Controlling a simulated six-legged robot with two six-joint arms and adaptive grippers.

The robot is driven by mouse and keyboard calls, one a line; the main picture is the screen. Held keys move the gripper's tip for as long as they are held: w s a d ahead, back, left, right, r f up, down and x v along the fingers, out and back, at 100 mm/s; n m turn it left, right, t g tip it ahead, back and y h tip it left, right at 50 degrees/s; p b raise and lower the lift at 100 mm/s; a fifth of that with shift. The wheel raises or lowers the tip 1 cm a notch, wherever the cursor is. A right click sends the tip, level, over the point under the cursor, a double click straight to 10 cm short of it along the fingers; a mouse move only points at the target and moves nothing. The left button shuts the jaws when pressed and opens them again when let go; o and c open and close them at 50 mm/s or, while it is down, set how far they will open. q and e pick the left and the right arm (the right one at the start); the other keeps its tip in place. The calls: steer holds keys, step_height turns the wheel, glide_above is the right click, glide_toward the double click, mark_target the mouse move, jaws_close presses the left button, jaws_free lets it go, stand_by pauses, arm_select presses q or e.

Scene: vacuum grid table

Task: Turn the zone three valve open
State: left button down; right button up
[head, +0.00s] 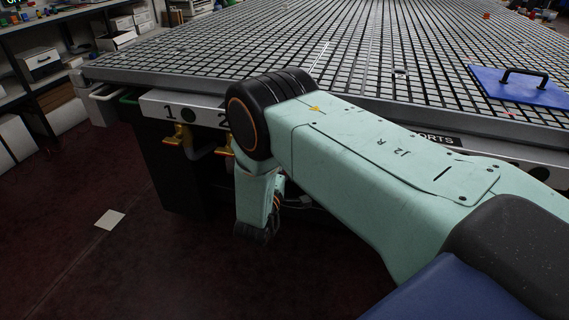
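A white label strip (155,107) on the table's front edge carries the numbers 1 and 2. A brass valve with a yellow handle (178,137) sits below the 1. A second yellow valve handle (226,150) shows partly below the 2, beside my arm. No valve marked three shows; the strip beyond the 2 is hidden behind my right arm. That arm comes in from the right, bends at a black joint and hangs down to a dark wrist joint in front of the table's side. I cannot make out the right gripper. My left gripper is not in view.
The grid table (330,60) fills the back, with a blue plate with a black handle (520,85) at its right. Shelves with boxes (40,62) stand at the left. A pale sheet (109,219) lies on the dark red floor, which is otherwise clear at lower left.

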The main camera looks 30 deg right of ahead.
steer(key=shift+d+r, duration=0.1)
steer(key=shift+d, duration=0.05)
stand_by(0.5)
steer(key=o, duration=1.2)
steer(key=shift+c, duration=0.2)
steer(key=v, duration=1.2)
steer(key=x, duration=1.1)
steer(key=shift+w+d, duration=0.3)
